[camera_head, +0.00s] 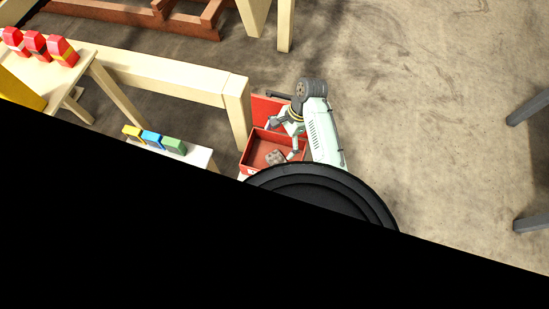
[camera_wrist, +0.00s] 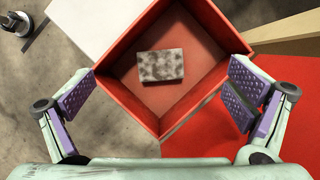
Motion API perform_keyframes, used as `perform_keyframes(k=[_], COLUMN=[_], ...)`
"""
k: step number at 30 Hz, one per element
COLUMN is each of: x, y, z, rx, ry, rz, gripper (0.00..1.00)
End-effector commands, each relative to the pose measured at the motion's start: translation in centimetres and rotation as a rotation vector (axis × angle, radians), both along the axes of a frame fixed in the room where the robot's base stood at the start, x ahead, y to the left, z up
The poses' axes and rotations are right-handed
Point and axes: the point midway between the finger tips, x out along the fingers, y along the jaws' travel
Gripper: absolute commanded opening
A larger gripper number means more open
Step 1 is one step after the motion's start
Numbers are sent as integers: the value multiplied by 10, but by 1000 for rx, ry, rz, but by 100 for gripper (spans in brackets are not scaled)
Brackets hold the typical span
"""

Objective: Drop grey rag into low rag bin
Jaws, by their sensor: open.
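A grey mottled rag (camera_wrist: 161,65) lies flat on the floor of the low red rag bin (camera_wrist: 115,96). In the head view the rag (camera_head: 275,157) shows inside the bin (camera_head: 249,148), whose near part is partly covered by my arm. My gripper (camera_wrist: 166,103) is open and empty above the bin, its two purple-padded fingers wide apart on either side of it. In the head view my gripper (camera_head: 292,140) hangs over the bin. No contact between the fingers and the rag shows.
A white surface (camera_wrist: 95,25) adjoins the bin. In the head view, yellow, blue and green blocks (camera_head: 152,139) stand on a low white table left of the bin. A wooden beam and leg (camera_head: 237,105) stand close beside it. Open floor (camera_head: 430,130) lies to the right.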

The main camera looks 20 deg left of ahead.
Motion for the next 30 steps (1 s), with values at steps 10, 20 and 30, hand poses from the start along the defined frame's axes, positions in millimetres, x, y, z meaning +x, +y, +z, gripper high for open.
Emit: perform_keyframes(k=[10,20,30], x=[20,25,25], y=[-19,-24,-24], z=[66,84,83], rx=[-1,-1,-1], ry=[-3,0,-1], rz=[1,0,0], gripper=[98,98,98])
